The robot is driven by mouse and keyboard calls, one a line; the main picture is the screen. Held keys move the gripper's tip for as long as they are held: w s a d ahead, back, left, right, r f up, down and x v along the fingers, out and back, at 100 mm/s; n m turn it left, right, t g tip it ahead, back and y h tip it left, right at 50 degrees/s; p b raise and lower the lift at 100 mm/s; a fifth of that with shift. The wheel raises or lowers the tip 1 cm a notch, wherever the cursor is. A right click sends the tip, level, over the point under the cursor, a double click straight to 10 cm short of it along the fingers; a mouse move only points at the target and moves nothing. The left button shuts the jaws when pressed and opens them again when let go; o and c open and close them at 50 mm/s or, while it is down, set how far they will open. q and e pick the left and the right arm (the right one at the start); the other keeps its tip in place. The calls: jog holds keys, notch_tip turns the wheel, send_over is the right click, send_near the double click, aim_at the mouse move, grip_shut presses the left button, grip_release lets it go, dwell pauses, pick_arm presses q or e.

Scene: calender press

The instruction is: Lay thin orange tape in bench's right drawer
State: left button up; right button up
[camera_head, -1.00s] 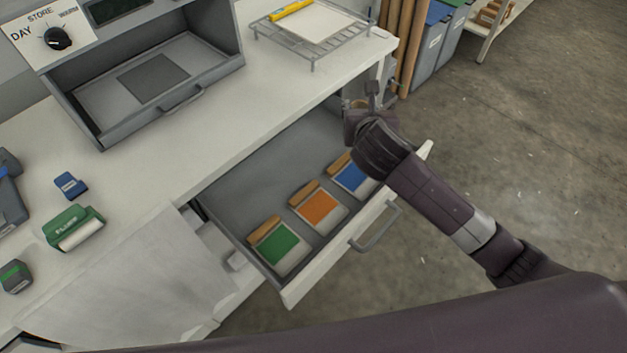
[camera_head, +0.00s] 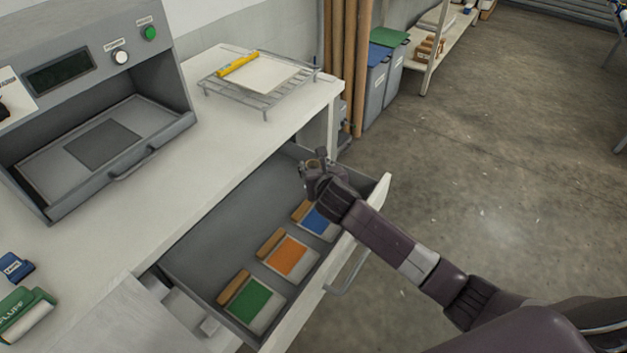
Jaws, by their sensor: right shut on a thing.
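The bench's right drawer (camera_head: 213,233) is pulled open below the worktop. My right gripper (camera_head: 314,168) is over the far right part of the drawer, near its back corner. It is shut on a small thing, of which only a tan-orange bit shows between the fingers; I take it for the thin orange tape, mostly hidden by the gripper. I cannot tell whether it touches the drawer floor. My left gripper is not in view.
In the drawer lie a green pad (camera_head: 252,304), an orange pad (camera_head: 287,256) and a blue pad (camera_head: 317,222), each with a wooden edge. The drawer's left and back floor is bare. A wire rack (camera_head: 262,92) and a grey press (camera_head: 98,100) stand on the bench (camera_head: 215,150).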

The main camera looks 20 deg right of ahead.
jog(key=shift+f, duration=2.55)
jog(key=shift+b, duration=0.3)
jog(key=o, duration=0.8)
jog(key=shift+o, duration=0.2)
jog(key=p+v, duration=0.1)
jog(key=v, duration=1.1)
